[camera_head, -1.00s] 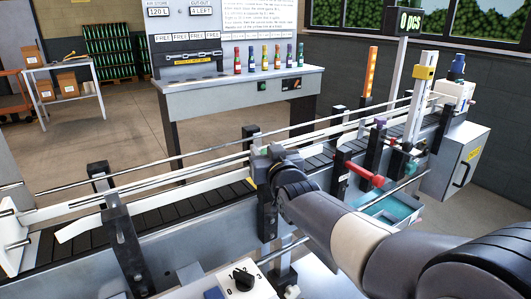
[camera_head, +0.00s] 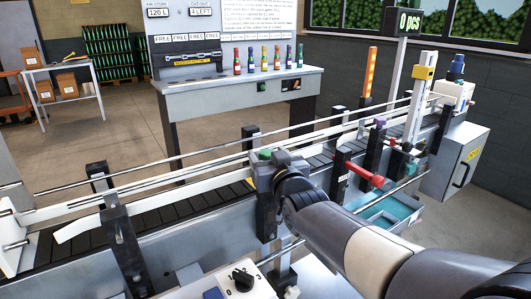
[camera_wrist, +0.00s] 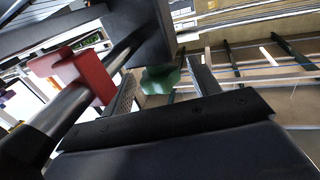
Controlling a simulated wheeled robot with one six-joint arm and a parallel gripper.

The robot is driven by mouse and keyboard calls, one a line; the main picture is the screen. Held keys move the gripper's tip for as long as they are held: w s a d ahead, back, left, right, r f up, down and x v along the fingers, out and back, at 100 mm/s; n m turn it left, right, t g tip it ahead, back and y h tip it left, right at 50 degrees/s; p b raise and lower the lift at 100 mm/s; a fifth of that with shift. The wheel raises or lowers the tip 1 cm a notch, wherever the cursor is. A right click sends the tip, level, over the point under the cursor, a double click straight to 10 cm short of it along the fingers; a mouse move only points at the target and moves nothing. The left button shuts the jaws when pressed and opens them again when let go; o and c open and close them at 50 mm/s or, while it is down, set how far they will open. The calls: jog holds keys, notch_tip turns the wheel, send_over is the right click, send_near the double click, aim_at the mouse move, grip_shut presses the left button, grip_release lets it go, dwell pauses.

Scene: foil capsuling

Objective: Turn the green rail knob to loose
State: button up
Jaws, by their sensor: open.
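The green rail knob (camera_head: 265,154) shows as a small green patch on top of a dark post at the conveyor's near side. In the wrist view the green knob (camera_wrist: 160,81) is a lobed green shape just ahead of the jaws. My gripper (camera_wrist: 163,72) is open, one finger on each side of the knob in that picture. I cannot tell whether either finger touches it. In the head view my gripper (camera_head: 284,160) is at the post, right beside the knob, partly hidden by my wrist.
A red clamp handle (camera_head: 365,173) stands right of my gripper; a red block (camera_wrist: 82,72) on a rod is close at left in the wrist view. Guide rails run along the conveyor (camera_head: 150,219). A control box with a black dial (camera_head: 243,279) is in front.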

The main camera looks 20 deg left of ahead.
jog(key=v, duration=0.8)
jog(key=shift+b, duration=0.3)
